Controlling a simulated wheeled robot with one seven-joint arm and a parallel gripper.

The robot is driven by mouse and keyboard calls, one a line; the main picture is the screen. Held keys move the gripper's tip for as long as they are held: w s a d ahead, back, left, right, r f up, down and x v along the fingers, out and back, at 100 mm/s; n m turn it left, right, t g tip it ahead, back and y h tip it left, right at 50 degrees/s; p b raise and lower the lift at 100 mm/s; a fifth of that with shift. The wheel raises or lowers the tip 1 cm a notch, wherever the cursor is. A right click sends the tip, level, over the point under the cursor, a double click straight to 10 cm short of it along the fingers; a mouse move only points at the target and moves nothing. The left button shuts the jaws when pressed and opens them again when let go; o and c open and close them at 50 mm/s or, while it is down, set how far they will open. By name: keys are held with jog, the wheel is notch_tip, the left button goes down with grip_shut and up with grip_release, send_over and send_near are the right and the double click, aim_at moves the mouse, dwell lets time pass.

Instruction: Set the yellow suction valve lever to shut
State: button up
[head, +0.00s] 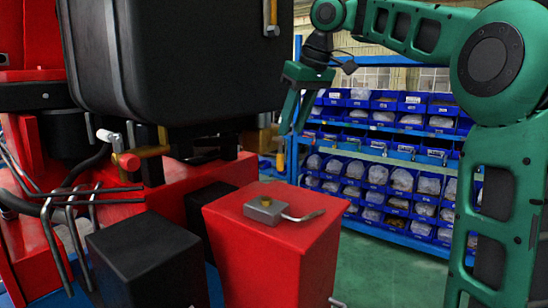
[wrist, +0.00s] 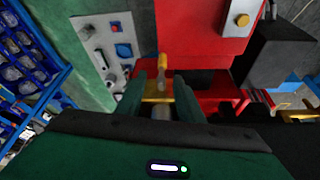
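A yellow valve lever (wrist: 161,68) stands up from a yellow body (wrist: 157,97) in the wrist view. A yellow-orange piece (head: 280,161) shows just below my gripper in the head view; it looks like the same lever. My gripper (wrist: 161,88) is open, with one green finger on each side of the yellow part. I cannot tell whether either finger touches it. In the head view my gripper (head: 291,112) hangs fingers down beyond the red box, to the right of the black tank. The lever's base is hidden there.
A red box (head: 275,260) carries a grey block (head: 265,208) with a silver lever. Shelves of blue bins (head: 400,125) are behind. A grey panel (wrist: 110,50) shows beside the fingers. Green floor (head: 385,275) is clear right.

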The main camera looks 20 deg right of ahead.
aim_at(280, 153)
jog(key=x, duration=1)
jog(key=shift+w+a+f, duration=0.15)
jog(key=shift+a+f, duration=0.05)
jog(key=shift+a, duration=0.1)
jog(key=shift+c, duration=0.7)
grip_shut()
